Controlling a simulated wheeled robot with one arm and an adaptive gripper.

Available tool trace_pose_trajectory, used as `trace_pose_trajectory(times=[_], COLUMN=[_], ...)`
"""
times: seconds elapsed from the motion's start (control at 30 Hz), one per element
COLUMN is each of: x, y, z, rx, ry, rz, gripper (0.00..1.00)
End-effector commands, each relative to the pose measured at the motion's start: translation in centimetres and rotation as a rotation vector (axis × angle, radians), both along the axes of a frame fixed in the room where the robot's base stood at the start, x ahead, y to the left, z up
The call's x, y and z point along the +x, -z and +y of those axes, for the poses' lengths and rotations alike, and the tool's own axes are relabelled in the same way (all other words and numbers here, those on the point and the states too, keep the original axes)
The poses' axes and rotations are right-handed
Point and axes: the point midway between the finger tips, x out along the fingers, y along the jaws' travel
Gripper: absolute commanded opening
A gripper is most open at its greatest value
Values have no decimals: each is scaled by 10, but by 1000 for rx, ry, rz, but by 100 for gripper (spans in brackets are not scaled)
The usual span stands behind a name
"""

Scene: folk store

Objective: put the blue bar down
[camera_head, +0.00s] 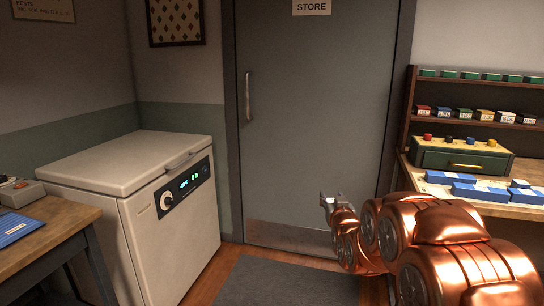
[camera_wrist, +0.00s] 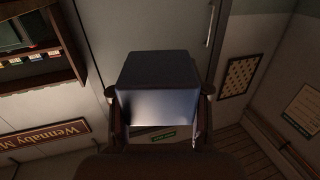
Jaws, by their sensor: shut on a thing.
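My gripper (camera_head: 327,201) is held out in front of the grey door in the head view, small and partly turned away. In the wrist view, my gripper (camera_wrist: 159,112) has its fingers on both sides of a block-shaped bar (camera_wrist: 157,82), which looks dark bluish grey in the dim light. I take it for the blue bar. Its near end faces the wrist camera, so its full length is hidden. In the head view the bar is too small to make out clearly. It is held in the air, with no surface under it in sight.
On the right, a wooden bench (camera_head: 530,212) bears several flat blue boxes (camera_head: 478,192) and a green chest (camera_head: 462,158) below a shelf rack. A white freezer (camera_head: 165,225) stands left. The left bench (camera_head: 62,222) holds a blue flat item (camera_head: 15,228). A grey mat (camera_head: 285,284) lies on the floor.

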Motion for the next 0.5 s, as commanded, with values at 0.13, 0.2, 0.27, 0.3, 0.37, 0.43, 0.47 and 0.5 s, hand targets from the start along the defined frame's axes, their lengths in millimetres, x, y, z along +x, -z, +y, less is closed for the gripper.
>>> trace_pose_trajectory(times=[0.13, 0.2, 0.27, 0.3, 0.37, 0.43, 0.47, 0.5], x=[0, 0, 0, 0, 0, 0, 0, 0], y=[-37, -49, -60, -67, -77, -90, -95, -102], z=[0, 0, 0, 0, 0, 0, 0, 0], rx=[0, 0, 0, 0, 0, 0, 0, 0], ry=[0, 0, 0, 0, 0, 0, 0, 0], rz=[0, 0, 0, 0, 0, -1, 0, 0], gripper=[15, 15, 15, 15, 15, 15, 15, 15])
